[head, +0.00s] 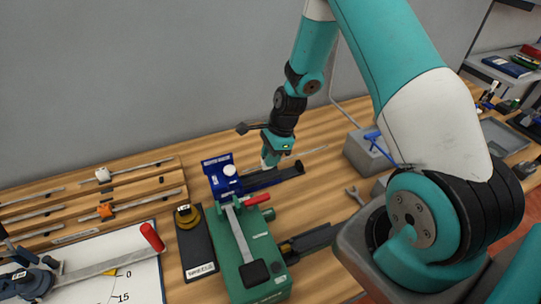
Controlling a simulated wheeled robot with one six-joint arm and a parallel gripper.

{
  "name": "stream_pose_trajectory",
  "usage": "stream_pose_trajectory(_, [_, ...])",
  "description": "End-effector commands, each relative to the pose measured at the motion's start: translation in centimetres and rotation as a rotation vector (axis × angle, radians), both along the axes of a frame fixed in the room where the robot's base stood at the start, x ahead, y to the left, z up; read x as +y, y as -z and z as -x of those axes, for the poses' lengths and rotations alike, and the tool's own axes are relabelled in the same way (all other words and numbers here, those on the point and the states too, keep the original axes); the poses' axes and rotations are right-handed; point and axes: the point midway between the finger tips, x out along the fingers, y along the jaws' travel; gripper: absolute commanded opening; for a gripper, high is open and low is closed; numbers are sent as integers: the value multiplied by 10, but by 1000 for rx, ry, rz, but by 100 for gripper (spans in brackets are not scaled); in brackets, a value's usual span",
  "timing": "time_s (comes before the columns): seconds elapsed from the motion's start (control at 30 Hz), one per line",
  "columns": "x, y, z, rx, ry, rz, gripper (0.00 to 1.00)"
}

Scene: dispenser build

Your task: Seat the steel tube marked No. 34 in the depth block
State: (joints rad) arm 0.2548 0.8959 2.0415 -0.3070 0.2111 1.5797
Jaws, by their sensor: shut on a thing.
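My gripper (268,163) points down above the bench, just behind the blue fixture's rail. It is shut on a thin pale rod, the steel tube (313,153), which sticks out level to the right. No number can be read on the tube, and its other end is hidden. A blue fixture (217,165) with white labels and a round white part stands left of my gripper. It may be the depth block, but its label is too small to read. A dark rail (272,178) runs right from it. The tube looks apart from the fixture.
A wooden rack (100,197) with several rods lies at the left. In front stand a green press (247,255) with a red handle, a black tray (197,245) labelled WHEELS and a white angle board (120,285). A grey box (367,150) and a wrench (355,195) are to the right.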

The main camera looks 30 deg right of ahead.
Motion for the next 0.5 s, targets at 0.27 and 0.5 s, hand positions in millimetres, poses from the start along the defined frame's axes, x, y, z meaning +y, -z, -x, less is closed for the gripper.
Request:
stream_pose_trajectory(0.27, [0,0,0,0,0,0,0])
stream_pose_trajectory(0.5, [0,5,0,0,0,0,0])
